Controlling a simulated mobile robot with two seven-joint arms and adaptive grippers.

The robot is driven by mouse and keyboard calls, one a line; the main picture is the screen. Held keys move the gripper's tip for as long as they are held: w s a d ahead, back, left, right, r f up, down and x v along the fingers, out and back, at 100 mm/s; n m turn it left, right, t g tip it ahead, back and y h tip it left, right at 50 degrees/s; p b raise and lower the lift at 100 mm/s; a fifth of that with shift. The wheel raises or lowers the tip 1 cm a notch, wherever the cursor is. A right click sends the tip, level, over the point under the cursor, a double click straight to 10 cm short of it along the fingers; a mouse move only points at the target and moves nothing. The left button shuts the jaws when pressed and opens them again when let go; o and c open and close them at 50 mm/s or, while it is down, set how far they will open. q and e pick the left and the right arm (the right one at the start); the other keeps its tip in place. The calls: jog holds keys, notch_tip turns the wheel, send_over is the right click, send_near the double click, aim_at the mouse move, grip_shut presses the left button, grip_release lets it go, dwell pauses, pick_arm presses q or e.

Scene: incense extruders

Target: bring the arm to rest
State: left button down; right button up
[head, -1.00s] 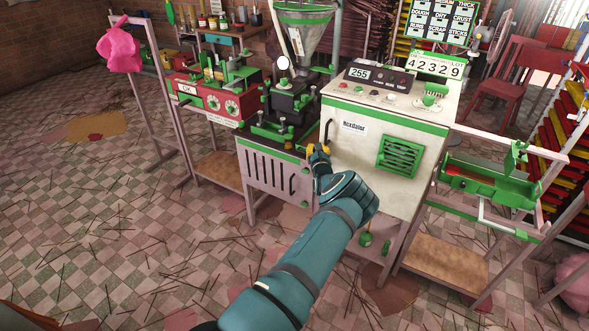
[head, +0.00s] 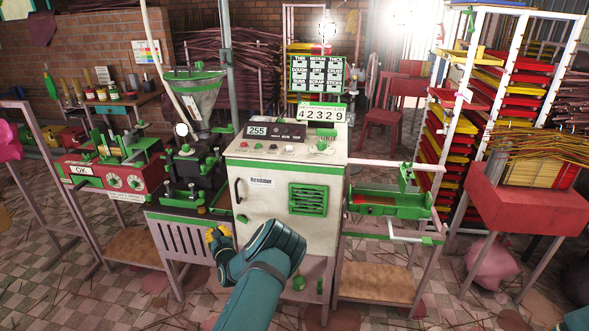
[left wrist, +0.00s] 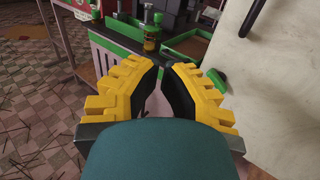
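My left gripper (head: 218,238), with yellow fingers, is in front of the extruder machine, at the lower left of the white control cabinet (head: 262,222). In the left wrist view the left gripper (left wrist: 160,68) has a gap between its fingers and holds nothing. The extruder's slatted lower panel (head: 183,236) is beside and behind the fingers in the head view. Only a sliver of my other arm shows at the bottom right corner; its gripper is out of view.
The cabinet's black door handle (head: 238,191) is just above my gripper. A green outfeed tray (head: 385,205) is right of the cabinet. A red OK-labelled box (head: 112,178) stands left. Shelves of coloured trays (head: 490,95) and a red stand (head: 530,205) are farther right. Loose sticks litter the tiled floor.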

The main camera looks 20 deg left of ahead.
pick_arm(q)
jog(key=s+d+f+n+g+h, duration=0.1)
jog(key=s+f+n+g, duration=0.4)
jog(key=s, duration=0.3)
jog(key=s+d+f+n+g, duration=0.1)
jog(key=s+f+n+g, duration=0.35)
jog(key=s, duration=0.25)
jog(key=s+d+f+n+g+h, duration=0.2)
jog(key=s+d+f+n+h, duration=0.1)
jog(key=s+d, duration=0.3)
jog(key=s+d+f+n+g+h, duration=0.2)
jog(key=s+d+f+g+h, duration=0.15)
jog(key=d, duration=0.35)
jog(key=s+d+n+h, duration=0.2)
jog(key=d+n+h, duration=0.1)
jog(key=d, duration=0.5)
jog(key=s+d+n+h, duration=0.2)
jog(key=d+h, duration=0.1)
jog(key=d, duration=0.5)
jog(key=d+r+n+t+h, duration=0.4)
jog(key=d+r+n, duration=0.4)
jog(key=d, duration=0.6)
notch_tip(320, 180, up, 2)
jog(key=shift+d+t, duration=0.3)
jog(key=shift+t, duration=0.2)
jog(key=shift+w+a, duration=0.1)
